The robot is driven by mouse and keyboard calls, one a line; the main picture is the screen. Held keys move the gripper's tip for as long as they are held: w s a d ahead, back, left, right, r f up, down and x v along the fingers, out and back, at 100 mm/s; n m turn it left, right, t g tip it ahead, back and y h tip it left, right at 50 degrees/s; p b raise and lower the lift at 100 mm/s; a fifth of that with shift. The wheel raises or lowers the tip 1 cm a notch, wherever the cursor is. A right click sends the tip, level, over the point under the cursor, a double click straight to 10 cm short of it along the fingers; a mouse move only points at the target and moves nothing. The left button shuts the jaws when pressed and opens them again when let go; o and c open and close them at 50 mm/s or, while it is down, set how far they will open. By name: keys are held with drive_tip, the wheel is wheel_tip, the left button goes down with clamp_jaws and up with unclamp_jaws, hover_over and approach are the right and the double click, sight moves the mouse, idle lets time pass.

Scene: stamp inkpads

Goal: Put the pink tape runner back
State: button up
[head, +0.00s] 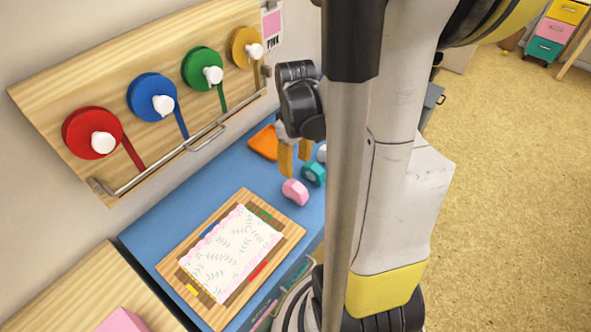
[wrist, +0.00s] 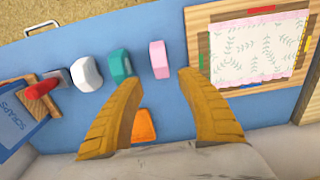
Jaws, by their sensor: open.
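The pink tape runner (head: 294,192) lies on the blue mat (head: 180,212), next to a teal one (head: 313,174) of similar shape. My gripper (head: 293,160) is open and empty, its yellow fingers pointing down above the mat behind the runners. In the wrist view, the pink tape runner (wrist: 159,59) lies just beyond the gap between the spread fingertips (wrist: 158,78), with the teal one (wrist: 120,66) and a white one (wrist: 87,72) to its left. No contact with the fingers shows. A pink label (head: 271,25) reading PINK is on the wall.
A wooden board (head: 172,262) with a leafy card (head: 230,250) lies close by. An orange item (wrist: 143,126) lies between my fingers in the wrist view. A red-handled item (wrist: 40,88) and a SCRAPS bin (wrist: 18,112) are left. A ribbon rack (head: 60,75) hangs above the mat.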

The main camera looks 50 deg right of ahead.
drive_tip(key=shift+a+r, duration=0.1)
drive_tip(key=shift+r, duration=1.05)
drive_tip(key=a+r+t, duration=0.2)
drive_tip(key=a+r, duration=0.2)
drive_tip(key=a, duration=0.3)
drive_tip(key=a+r+t, duration=0.2)
drive_tip(key=a+r, duration=0.2)
drive_tip(key=a, duration=0.3)
drive_tip(key=a+r+m+t, duration=0.1)
drive_tip(key=a+r+t, duration=0.2)
drive_tip(key=a+r, duration=0.2)
drive_tip(key=shift+w+a, duration=0.3)
drive_tip(key=shift+a, duration=0.95)
drive_tip(key=shift+d, duration=0.1)
